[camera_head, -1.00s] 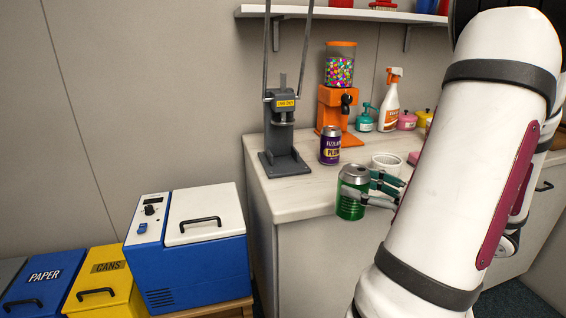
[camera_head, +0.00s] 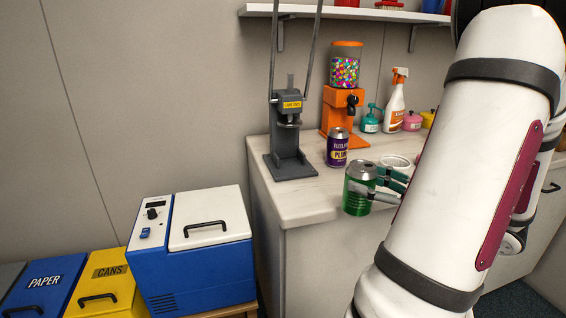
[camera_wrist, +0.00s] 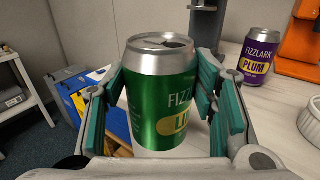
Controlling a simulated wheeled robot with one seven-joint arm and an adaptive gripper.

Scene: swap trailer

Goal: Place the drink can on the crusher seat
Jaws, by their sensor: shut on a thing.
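A green drink can (camera_head: 357,190) with a silver top is held upright by my gripper (camera_head: 378,187), at the front edge of the counter. In the wrist view the green can (camera_wrist: 160,95) stands between the two teal finger pads of my gripper (camera_wrist: 168,100), and its label is partly covered. A second, purple drink can (camera_head: 337,148) labelled plum stands on the counter behind it; it also shows in the wrist view (camera_wrist: 257,55). The grey can crusher (camera_head: 289,135) with a yellow label stands at the counter's left end, its seat low between base and press.
An orange candy dispenser (camera_head: 343,105), a spray bottle (camera_head: 396,100) and a teal pump bottle (camera_head: 371,120) stand at the back. A white bowl (camera_head: 394,162) is beside my gripper. A blue cooler (camera_head: 190,248) and yellow cans bin (camera_head: 105,284) are lower left.

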